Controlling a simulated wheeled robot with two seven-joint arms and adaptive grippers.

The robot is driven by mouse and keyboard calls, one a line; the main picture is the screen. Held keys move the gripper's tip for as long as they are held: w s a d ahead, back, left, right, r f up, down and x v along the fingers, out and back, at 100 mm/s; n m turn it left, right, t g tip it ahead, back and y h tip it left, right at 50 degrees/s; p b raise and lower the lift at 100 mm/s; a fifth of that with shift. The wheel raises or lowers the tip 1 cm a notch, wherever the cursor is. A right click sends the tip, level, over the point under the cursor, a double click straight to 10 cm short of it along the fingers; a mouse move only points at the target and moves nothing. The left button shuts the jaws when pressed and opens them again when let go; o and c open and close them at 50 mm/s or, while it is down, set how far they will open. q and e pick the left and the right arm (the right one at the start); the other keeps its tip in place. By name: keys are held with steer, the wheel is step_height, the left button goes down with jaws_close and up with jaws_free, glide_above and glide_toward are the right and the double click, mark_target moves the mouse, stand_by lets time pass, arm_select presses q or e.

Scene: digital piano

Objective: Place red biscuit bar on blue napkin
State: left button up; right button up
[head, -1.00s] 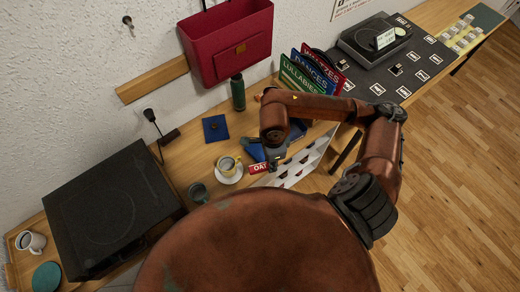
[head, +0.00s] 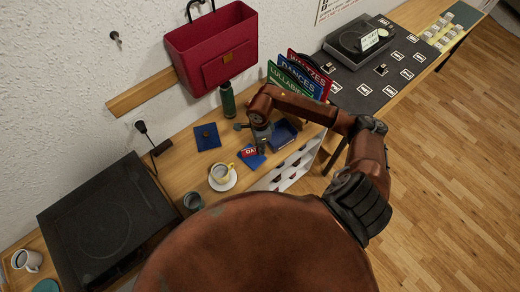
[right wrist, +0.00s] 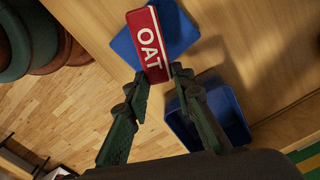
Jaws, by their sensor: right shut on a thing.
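The red biscuit bar (head: 249,152), with white "OAT" lettering in the right wrist view (right wrist: 148,42), is between the fingertips of my right gripper (right wrist: 158,76). The right gripper (head: 260,148) is shut on one end of the bar. The blue napkin (head: 256,163) lies on the wooden table beneath the bar; in the right wrist view the bar covers part of the napkin (right wrist: 180,30). I cannot tell whether the bar touches it. My left gripper is not in view.
A blue tray (head: 285,134) is just right of the gripper. A cup on a saucer (head: 223,186) and a grey cup (head: 193,201) stand near the napkin. A dark blue square (head: 207,143) and green bottle (head: 228,100) are behind. A white rack (head: 293,170) is at the front.

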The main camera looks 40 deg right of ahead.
steer(key=shift+w+f+p, duration=0.1)
steer(key=shift+f+p, duration=0.2)
steer(key=shift+f, duration=1.3)
steer(key=shift+f, duration=0.2)
steer(key=o, duration=0.9)
steer(key=shift+o, duration=0.2)
steer(key=shift+r, duration=0.1)
step_height(320, 180, up, 12)
steer(key=shift+r+b, duration=0.1)
steer(key=shift+b, duration=0.5)
